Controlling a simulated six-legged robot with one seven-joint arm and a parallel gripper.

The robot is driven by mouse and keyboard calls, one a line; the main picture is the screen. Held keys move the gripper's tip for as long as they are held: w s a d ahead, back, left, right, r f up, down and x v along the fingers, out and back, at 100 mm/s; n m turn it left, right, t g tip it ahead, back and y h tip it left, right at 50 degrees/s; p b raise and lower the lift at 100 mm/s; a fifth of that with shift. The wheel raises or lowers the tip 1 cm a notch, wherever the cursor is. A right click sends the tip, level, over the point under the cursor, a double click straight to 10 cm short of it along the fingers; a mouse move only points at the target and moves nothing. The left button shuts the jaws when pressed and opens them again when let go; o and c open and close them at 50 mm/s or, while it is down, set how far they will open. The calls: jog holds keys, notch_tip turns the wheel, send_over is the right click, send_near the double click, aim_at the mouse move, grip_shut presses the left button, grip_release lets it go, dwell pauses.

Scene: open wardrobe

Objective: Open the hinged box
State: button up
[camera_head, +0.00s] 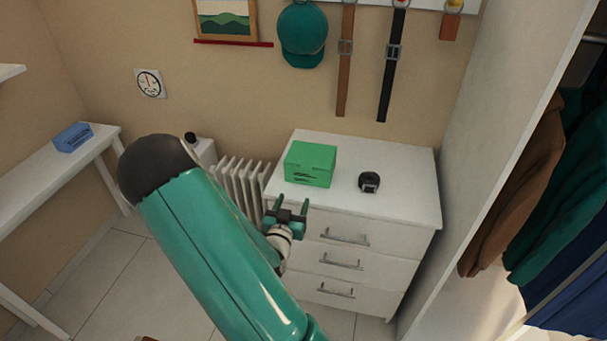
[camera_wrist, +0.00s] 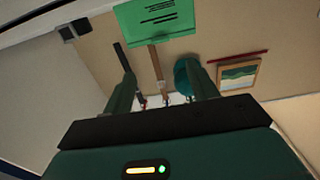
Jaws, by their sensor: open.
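The green box (camera_head: 311,164) sits on top of the white chest of drawers (camera_head: 408,207), near its back left. Its lid looks closed, and dark markings show on its front. My gripper (camera_head: 291,204) is open and empty in front of the chest's left front edge, below and nearer than the box in the picture, and apart from it. In the wrist view, which looks upside down, the box (camera_wrist: 160,17) shows at the top edge, beyond my two spread fingers (camera_wrist: 163,80), and is partly cut off. The hinge is not visible.
A small black watch-like object (camera_head: 369,181) lies right of the box. A radiator (camera_head: 240,184) stands left of the chest. Belts (camera_head: 345,60) and a green cap (camera_head: 302,35) hang above. A wardrobe panel (camera_head: 490,150) rises on the right. The chest's front right top is clear.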

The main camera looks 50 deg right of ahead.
aim_at(305, 170)
jog(key=x, duration=1.3)
jog(key=shift+w+d, duration=0.15)
jog(key=shift+d, duration=0.15)
jog(key=shift+r, duration=0.1)
grip_shut()
